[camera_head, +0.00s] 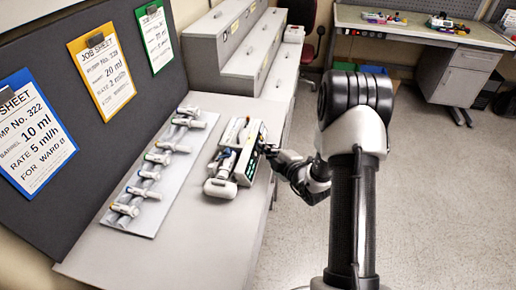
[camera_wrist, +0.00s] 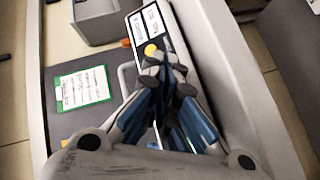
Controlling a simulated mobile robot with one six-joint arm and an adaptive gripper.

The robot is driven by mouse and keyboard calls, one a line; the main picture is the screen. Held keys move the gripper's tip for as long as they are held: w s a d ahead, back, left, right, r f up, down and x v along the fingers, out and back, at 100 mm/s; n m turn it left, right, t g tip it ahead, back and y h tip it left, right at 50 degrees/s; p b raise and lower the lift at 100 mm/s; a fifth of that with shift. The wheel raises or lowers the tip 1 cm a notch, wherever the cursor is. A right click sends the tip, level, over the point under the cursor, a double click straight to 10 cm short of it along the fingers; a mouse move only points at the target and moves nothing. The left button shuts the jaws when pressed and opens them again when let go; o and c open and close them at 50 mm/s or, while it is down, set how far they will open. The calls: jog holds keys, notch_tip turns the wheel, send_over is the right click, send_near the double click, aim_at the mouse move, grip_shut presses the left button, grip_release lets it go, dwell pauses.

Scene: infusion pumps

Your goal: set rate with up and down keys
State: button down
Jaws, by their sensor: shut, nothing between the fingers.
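A white infusion pump (camera_head: 222,188) lies on the grey bench in the head view, its dark front panel with small green lights facing right. My gripper (camera_head: 274,155) is at that panel, its fingers together with nothing held. In the wrist view the closed fingertips (camera_wrist: 166,72) are over or close to the pump's panel (camera_wrist: 171,36), which shows white labels, a yellow key (camera_wrist: 151,50) and an orange one. I cannot tell whether the tips touch a key. The up and down keys and the rate readout cannot be made out; the fingers hide part of the panel.
A rack of several syringes (camera_head: 148,208) lies left of the pump. Job sheets hang on the dark board; the blue one (camera_head: 33,132) reads 10 ml, 5 ml/h. Grey drawer units (camera_head: 222,42) stand behind. Open floor (camera_head: 440,190) lies right of the bench.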

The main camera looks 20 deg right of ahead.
dwell(0.3)
jog(key=shift+s+d+r+p, duration=0.3)
jog(key=shift+s+d+p, duration=0.1)
jog(key=shift+d, duration=0.15)
jog(key=s+d, duration=0.1)
jog(key=d+r+p, duration=0.1)
jog(key=s+d+r+p, duration=0.1)
jog(key=shift+s+d, duration=0.3)
jog(key=shift+d, duration=0.1)
dwell(0.7)
